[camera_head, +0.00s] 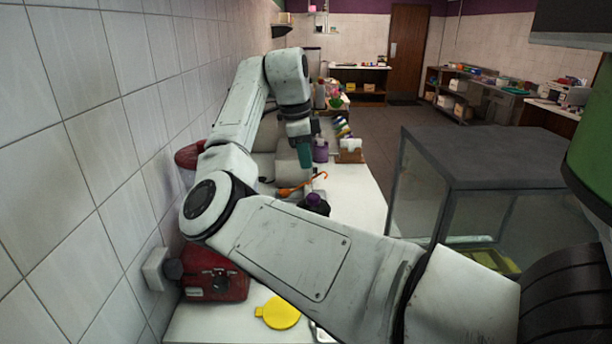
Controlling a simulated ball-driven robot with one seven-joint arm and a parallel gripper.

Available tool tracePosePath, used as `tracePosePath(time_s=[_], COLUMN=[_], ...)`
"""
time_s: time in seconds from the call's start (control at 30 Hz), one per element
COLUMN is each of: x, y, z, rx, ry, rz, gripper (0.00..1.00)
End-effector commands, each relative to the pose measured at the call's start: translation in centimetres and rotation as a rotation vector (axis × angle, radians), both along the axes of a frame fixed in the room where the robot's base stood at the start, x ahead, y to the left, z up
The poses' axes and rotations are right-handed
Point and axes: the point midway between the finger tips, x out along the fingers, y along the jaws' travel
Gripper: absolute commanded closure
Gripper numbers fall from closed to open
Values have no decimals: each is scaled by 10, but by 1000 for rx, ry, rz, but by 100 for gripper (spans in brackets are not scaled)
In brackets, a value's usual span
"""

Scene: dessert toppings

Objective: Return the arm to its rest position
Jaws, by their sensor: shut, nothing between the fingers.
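My gripper (304,154) is at the end of my white arm, near the upper middle of the head camera view. It points down above the white counter (367,208). Its fingers look teal and closed together, with nothing seen in them. My arm reaches from the lower right across the counter, bends near the left wall, rises and folds down to the gripper. My forearm and elbow hide much of the counter's middle.
A red box (214,280) and a yellow round item (281,313) lie at the near counter. An orange utensil (300,186), a purple cup (320,151) and a brown holder (350,154) stand near the gripper. A glass case (490,158) stands right; the tiled wall is close left.

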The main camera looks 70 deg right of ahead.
Motion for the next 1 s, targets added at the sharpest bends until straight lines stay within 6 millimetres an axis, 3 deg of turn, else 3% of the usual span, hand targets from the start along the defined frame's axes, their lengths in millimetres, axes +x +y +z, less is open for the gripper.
tracePosePath(time_s=[0.2,0.3,0.67,0.83,1.0], x=[6,7,7,9,15], y=[5,6,7,9,16], z=[36,45,51,28,-23], rx=[-2,0,-1,-26,-103], ry=[-2,-1,1,22,72], rz=[4,3,3,65,262], gripper=[100,100,100,100,100])
